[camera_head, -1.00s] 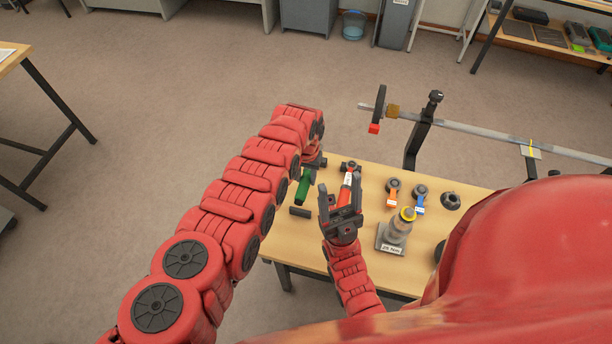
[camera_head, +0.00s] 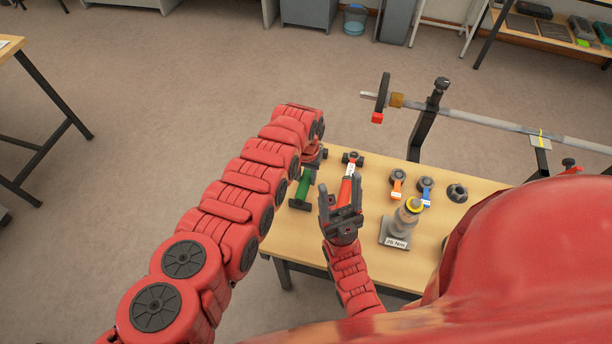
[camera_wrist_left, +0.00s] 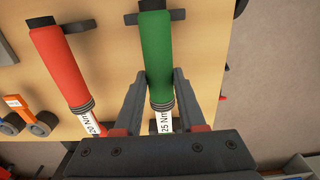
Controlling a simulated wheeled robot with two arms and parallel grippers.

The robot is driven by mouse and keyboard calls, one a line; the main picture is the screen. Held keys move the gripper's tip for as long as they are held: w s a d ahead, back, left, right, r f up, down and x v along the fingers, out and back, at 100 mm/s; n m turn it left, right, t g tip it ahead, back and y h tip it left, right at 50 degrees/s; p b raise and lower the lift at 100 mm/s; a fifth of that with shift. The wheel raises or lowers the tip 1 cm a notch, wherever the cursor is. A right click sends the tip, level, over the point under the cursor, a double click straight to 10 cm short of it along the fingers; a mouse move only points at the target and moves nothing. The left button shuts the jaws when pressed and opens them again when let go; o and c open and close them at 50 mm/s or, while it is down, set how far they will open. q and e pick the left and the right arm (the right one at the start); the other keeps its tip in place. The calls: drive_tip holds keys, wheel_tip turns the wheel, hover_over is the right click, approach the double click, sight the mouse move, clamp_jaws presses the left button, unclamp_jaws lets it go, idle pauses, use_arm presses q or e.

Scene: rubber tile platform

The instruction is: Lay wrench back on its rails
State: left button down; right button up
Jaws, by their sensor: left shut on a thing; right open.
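My left gripper (camera_wrist_left: 158,88) is shut on the green-handled wrench (camera_wrist_left: 157,55), around its lower part by the label reading 25 Nm. In the head view the green handle (camera_head: 305,187) shows just right of my left arm, which hides most of the gripper. A dark rail (camera_wrist_left: 132,18) lies across the handle's far end in the left wrist view; whether the handle touches it I cannot tell. That rail also shows in the head view (camera_head: 292,204). My right gripper (camera_head: 340,190) is open and empty, above the red-handled wrench.
The red-handled wrench (camera_wrist_left: 58,68), labelled 20 Nm, lies beside the green one on the wooden table (camera_head: 285,240). A long bar (camera_head: 470,122) is behind.

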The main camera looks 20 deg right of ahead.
use_arm(q)
drive_tip(key=shift+f, duration=0.25)
drive_tip(key=shift+c, duration=2.1)
unclamp_jaws()
drive_tip(key=shift+r, duration=0.15)
drive_tip(key=shift+r, duration=0.3)
wheel_tip(320, 180, up, 6)
drive_tip(key=shift+a+f+p, duration=0.15)
drive_tip(key=shift+f+p, duration=0.05)
drive_tip(key=shift+p, duration=0.8)
wheel_tip(320, 180, up, 11)
drive_tip(key=b, duration=0.3)
